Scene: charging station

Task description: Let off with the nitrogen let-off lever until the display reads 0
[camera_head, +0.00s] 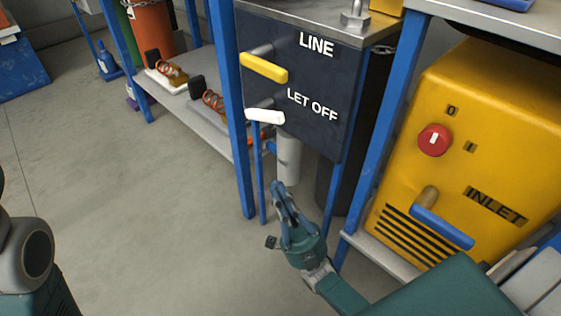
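The white let-off lever (266,116) sticks out to the left from a dark panel (325,75), beside the label LET OFF. A yellow lever (264,67) sits above it, beside the label LINE. My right gripper (284,190) is below the panel, fingers pointing up, apart from the white lever. It looks empty, but its fingers overlap from this angle, so I cannot tell whether it is open or shut. Part of my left arm (28,255) shows at the left edge; its gripper is out of view. No display reading can be seen.
Blue posts (230,110) frame the panel and stand close to my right gripper. A grey cylinder (288,158) hangs under the panel. A yellow cabinet (480,150) with a red knob (435,140) and a blue INLET lever (443,228) stands right. Floor (140,220) at left is clear.

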